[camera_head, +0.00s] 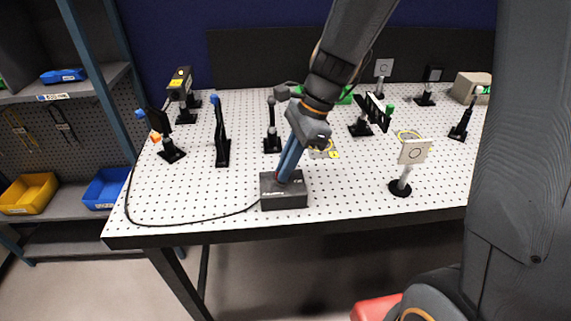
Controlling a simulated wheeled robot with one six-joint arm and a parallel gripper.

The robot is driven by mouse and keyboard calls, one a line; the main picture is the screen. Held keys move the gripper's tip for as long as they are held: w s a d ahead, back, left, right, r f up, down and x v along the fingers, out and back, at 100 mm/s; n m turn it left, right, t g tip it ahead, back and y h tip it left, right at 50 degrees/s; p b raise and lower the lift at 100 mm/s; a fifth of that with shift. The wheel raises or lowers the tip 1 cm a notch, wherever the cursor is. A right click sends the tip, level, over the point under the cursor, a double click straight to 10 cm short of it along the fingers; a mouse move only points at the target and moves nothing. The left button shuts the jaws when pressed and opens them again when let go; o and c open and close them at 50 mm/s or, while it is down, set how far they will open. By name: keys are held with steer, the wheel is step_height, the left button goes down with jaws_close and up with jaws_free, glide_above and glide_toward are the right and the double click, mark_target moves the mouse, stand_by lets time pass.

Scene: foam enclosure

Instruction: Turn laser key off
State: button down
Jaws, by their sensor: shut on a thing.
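The laser control box (284,200) is a small dark grey box near the front edge of the white perforated table. A black cable runs from its left side along the table's front. My gripper (286,178), with long blue fingers, reaches down onto the box's top face. Its fingers are close together at the tips and shut on the key there. The key itself is hidden by the fingertips, with only a small bit of red showing beside them. The key's angle cannot be seen.
Several black optical mounts stand on the table (330,207), including a post with a white square target (413,152) right of the box. A shelf with a yellow bin (28,193) and a blue bin (106,188) stands at left. The tabletop beside the box is clear.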

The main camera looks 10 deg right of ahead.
steer(key=n+p, duration=0.1)
steer(key=n, duration=0.1)
steer(key=n+g+p, duration=0.1)
steer(key=n, duration=0.1)
steer(key=shift+w+a+r+n+g+h, duration=0.1)
steer(key=shift+w+n+g+h, duration=0.05)
steer(key=shift+n+g+h, duration=0.15)
steer(key=n+g+h+p, duration=0.1)
steer(key=n+p, duration=0.1)
steer(key=n, duration=0.1)
steer(key=shift+w+a+n, duration=0.1)
steer(key=shift+n, duration=0.3)
steer(key=n+h+p, duration=0.1)
steer(key=n, duration=0.2)
steer(key=shift+a+g, duration=0.1)
steer(key=shift+g, duration=0.2)
steer(key=shift+w+a+n+g+h+p, duration=0.15)
steer(key=shift+n+h, duration=0.3)
steer(key=shift+n, duration=0.6)
steer(key=shift+s+d+n+g+h+p, duration=0.15)
steer(key=shift+n+h, duration=0.3)
steer(key=shift+n, duration=0.6)
steer(key=shift+w+a, duration=0.1)
steer(key=c, duration=1.9)
jaws_free()
steer(key=b+v, duration=0.2)
steer(key=v, duration=0.5)
steer(key=shift+r+b, duration=0.3)
steer(key=shift+r, duration=0.05)
